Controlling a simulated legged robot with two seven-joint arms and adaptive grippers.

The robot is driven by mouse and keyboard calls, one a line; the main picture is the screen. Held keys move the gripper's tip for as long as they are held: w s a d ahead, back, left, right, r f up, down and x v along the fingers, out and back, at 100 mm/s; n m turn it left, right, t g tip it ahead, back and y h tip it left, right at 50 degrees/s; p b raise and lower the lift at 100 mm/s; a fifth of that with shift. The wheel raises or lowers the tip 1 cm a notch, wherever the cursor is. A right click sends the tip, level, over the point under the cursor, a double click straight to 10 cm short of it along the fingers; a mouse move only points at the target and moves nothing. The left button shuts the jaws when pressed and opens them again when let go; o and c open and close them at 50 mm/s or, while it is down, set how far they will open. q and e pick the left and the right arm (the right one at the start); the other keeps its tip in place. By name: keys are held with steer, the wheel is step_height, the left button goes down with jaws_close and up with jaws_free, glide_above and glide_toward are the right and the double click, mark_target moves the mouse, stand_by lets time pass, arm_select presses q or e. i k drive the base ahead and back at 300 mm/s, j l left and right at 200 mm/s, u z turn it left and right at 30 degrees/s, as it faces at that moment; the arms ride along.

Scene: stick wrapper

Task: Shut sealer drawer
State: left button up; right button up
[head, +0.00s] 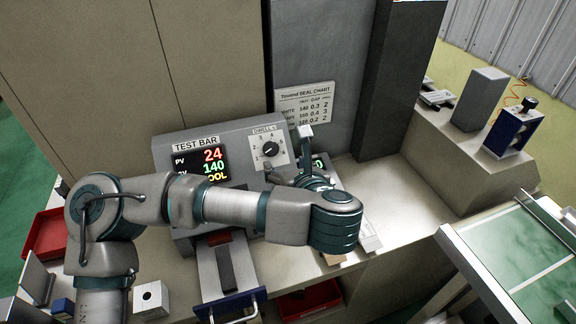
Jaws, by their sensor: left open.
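The sealer (232,132) is a grey machine labelled TEST BAR, with a lit display (199,163) and a dwell dial (270,149). Its drawer (222,272) is pulled out at the front, towards me. The drawer has a light tray, a dark centre strip and a blue front with a metal handle (232,312). My left arm crosses in front of the sealer, above the drawer. My left gripper (285,174) is open near the sealer's face, below and right of the dial, partly hidden by my wrist. It is apart from the drawer handle. My right gripper is out of view.
A seal chart (305,103) is on the panel behind. Red trays sit at the left (47,235) and below the bench (311,300). A white block with a hole (151,299) is left of the drawer. The bench right of the sealer (395,195) is mostly clear.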

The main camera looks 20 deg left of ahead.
mark_target(229, 283)
steer(key=k+l, duration=0.85)
